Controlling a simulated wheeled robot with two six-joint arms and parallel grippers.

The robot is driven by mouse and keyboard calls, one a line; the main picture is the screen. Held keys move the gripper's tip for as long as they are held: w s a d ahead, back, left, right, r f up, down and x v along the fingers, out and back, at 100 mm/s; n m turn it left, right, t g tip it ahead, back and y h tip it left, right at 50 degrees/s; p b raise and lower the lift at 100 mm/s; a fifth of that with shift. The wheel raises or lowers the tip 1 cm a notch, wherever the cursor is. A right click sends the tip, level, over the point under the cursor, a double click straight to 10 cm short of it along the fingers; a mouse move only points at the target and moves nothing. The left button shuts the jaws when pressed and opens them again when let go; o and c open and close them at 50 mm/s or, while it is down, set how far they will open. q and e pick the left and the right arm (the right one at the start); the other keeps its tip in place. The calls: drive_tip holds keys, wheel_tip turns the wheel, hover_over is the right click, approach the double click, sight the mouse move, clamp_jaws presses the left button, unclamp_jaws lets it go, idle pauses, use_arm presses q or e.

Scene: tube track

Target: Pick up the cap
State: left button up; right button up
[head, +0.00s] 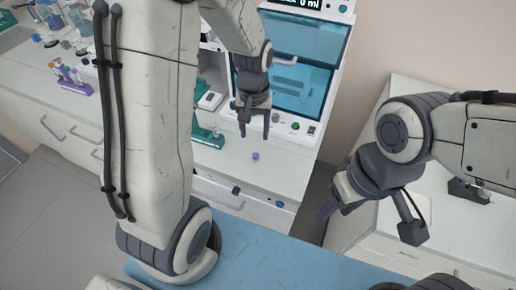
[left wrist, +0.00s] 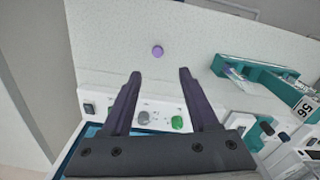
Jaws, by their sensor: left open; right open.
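The cap (head: 256,156) is a small purple disc lying on the white countertop, in front of the blue-windowed machine. It also shows in the left wrist view (left wrist: 157,51), beyond the fingertips and roughly between them in the picture. My left gripper (head: 255,132) points down above the counter with its fingers apart and empty, a short way from the cap. Its two dark fingers also show in the left wrist view (left wrist: 160,74). My right gripper (head: 326,208) is at the right, away from the cap, with nothing seen in it; its fingers are partly hidden.
A teal rack (head: 208,138) stands left of the cap and also shows in the wrist view (left wrist: 262,74). The machine (head: 294,75) with a control panel stands behind my left gripper. A purple tube rack (head: 75,85) is at the far left. The counter around the cap is clear.

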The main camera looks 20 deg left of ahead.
sight(256, 155)
use_arm(q)
drive_tip(key=f, duration=0.6)
drive_tip(key=f+p, duration=0.1)
drive_tip(key=f, duration=0.2)
drive_tip(key=shift+s+d+f, duration=0.1)
drive_tip(key=shift+s+d, duration=0.15)
clamp_jaws()
